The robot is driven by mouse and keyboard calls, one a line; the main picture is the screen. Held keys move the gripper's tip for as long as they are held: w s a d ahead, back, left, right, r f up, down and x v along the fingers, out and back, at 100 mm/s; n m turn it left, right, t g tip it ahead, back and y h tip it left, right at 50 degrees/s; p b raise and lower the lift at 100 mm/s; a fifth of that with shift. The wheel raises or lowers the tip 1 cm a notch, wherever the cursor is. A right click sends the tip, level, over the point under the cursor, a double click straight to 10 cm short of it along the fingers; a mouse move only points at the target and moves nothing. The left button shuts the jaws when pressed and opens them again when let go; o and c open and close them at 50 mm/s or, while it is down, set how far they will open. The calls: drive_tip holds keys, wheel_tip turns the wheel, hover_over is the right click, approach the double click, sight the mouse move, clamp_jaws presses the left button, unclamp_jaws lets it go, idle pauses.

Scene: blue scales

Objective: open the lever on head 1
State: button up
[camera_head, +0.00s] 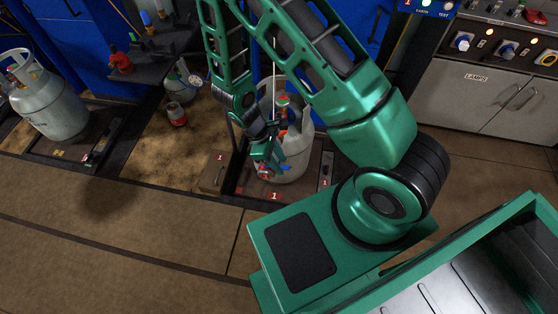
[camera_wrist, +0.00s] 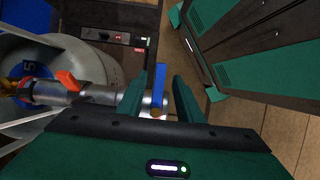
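A grey gas cylinder (camera_head: 297,150) stands on the scale marked 1 (camera_head: 313,186). In the wrist view the cylinder (camera_wrist: 100,66) is at the left, with a metal filling head (camera_wrist: 98,94) lying across its top and an orange-red handle (camera_wrist: 68,80) on it. A blue lever bar (camera_wrist: 159,85) stands at the head's right end. My gripper (camera_wrist: 158,92) has its two green fingers apart, one on each side of the blue bar, with narrow gaps showing. In the head view my gripper (camera_head: 266,166) is in front of the cylinder, and the lever is hard to make out.
Another grey cylinder (camera_head: 48,100) stands on a scale at the left. A brown box marked 1 (camera_head: 215,173) sits left of scale 1. A smaller cylinder (camera_head: 182,82) and a red can (camera_head: 176,114) are behind. A grey lamp cabinet (camera_head: 480,95) is at the right. The front floor is clear.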

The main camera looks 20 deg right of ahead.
clamp_jaws()
drive_tip(key=shift+d, duration=0.1)
drive_tip(key=shift+s+m, duration=0.1)
drive_tip(key=shift+m, duration=0.2)
drive_tip(key=a+m+y, duration=0.1)
drive_tip(key=m, duration=0.3)
drive_tip(key=s+a+m+g+y, duration=0.1)
drive_tip(key=a+m+y, duration=0.1)
drive_tip(key=m, duration=0.2)
drive_tip(key=a+m+y, duration=0.1)
drive_tip(key=a+m, duration=0.1)
drive_tip(key=m, duration=0.3)
drive_tip(key=shift+s+g+y, duration=0.25)
drive_tip(key=shift+g+y, duration=0.15)
drive_tip(key=shift+w+a+m+t+y, duration=0.15)
drive_tip(key=shift+a+m+y, duration=0.1)
drive_tip(key=shift+m, duration=0.5)
drive_tip(key=shift+w+a+m+t+y, duration=0.1)
drive_tip(key=shift+a+m+y, duration=0.15)
drive_tip(key=shift+m, duration=0.45)
drive_tip(key=shift+w+a+m+t+y, duration=0.15)
drive_tip(key=shift+m+y, duration=0.15)
drive_tip(key=shift+m, duration=0.45)
